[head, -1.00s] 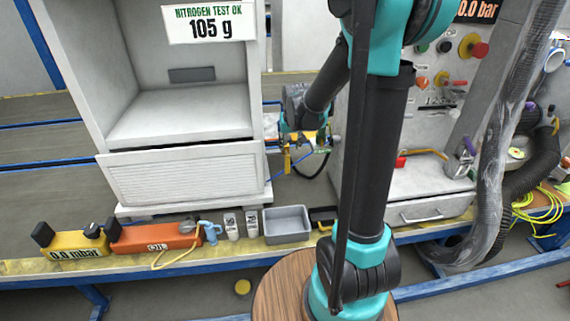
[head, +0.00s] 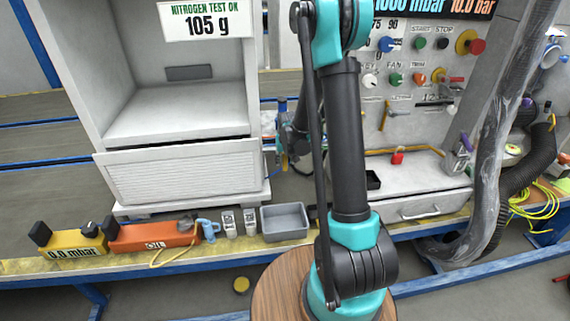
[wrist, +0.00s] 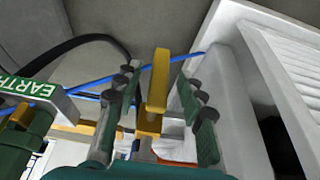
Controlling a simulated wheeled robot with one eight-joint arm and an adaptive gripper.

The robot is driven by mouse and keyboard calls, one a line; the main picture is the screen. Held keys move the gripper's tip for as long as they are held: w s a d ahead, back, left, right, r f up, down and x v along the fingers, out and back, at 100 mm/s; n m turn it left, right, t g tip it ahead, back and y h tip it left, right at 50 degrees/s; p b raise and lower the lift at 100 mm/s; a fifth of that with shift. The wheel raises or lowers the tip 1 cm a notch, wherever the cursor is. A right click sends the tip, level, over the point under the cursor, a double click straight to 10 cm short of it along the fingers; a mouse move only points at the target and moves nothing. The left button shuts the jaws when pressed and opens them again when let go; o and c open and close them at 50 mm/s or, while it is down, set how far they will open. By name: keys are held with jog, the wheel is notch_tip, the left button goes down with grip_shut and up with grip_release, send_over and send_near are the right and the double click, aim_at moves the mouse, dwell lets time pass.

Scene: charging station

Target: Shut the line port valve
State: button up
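In the wrist view a yellow lever (wrist: 159,80), which looks like the line port valve's handle, stands upright between the fingers of my gripper (wrist: 157,98). The gripper is open, with a gap on each side of the lever. A yellow block (wrist: 149,124) sits at the lever's lower end. In the head view my gripper end is beside the white cabinet's right edge, mostly hidden behind my arm.
A green part labelled EARTH (wrist: 35,90) and a blue line (wrist: 85,82) are close to the fingers. The white cabinet (head: 180,172) is on the left, the control panel (head: 425,100) on the right. A grey tray (head: 285,223) stands on the bench.

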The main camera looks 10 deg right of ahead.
aim_at(285, 161)
jog(key=shift+x, duration=1.55)
grip_shut()
